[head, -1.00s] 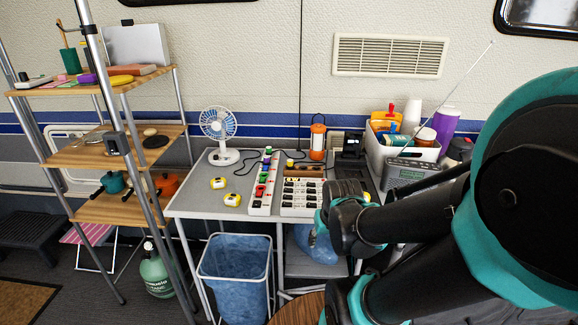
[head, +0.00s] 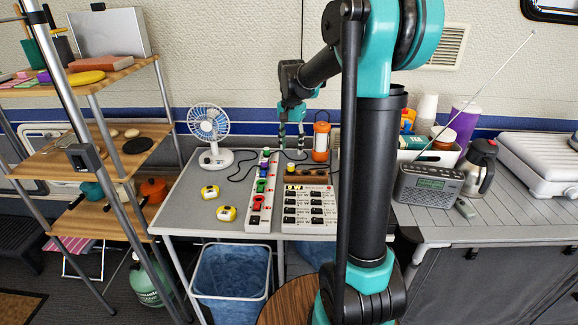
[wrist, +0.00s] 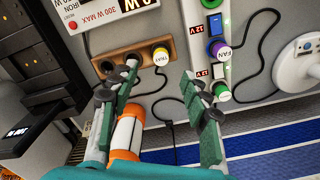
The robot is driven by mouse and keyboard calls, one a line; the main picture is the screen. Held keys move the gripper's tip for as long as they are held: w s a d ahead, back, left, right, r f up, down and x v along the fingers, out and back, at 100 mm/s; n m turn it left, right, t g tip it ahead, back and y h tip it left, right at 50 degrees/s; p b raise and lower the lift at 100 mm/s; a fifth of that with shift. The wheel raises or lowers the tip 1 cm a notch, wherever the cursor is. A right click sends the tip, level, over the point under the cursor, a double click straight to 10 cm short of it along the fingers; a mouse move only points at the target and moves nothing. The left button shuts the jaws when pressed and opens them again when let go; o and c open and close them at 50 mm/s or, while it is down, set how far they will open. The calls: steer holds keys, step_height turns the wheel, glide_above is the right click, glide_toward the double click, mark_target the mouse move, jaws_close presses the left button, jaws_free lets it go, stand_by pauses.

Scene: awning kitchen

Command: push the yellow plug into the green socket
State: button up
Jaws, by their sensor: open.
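The yellow plug (wrist: 160,55) stands at one end of a wooden holder (wrist: 128,60), with a dark cord running from it. It shows small in the head view (head: 290,166). My gripper (wrist: 160,72) is open and empty, its fingers pointing down; in the head view it hangs (head: 291,146) above the plug, at the back of the table. The plug appears between and beyond the fingertips, apart from both. A round green fitting (wrist: 222,91), apparently the green socket, sits at the far end of the white power strip (head: 258,222), beside one finger. Its opening is not clear.
A purple plug (wrist: 218,49) sits on the strip near the green fitting. An orange lantern (head: 321,141) stands close to my gripper's right. A switch panel (head: 308,229) lies in front of the holder, a fan (head: 211,130) left. Loose black cords cross the table.

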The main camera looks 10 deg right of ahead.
mark_target(291, 165)
steer(key=shift+w, duration=0.2)
steer(key=shift+f, duration=4.5)
jaws_close()
steer(key=shift+r, duration=0.25)
steer(key=shift+r, duration=2.8)
steer(key=shift+r, duration=0.1)
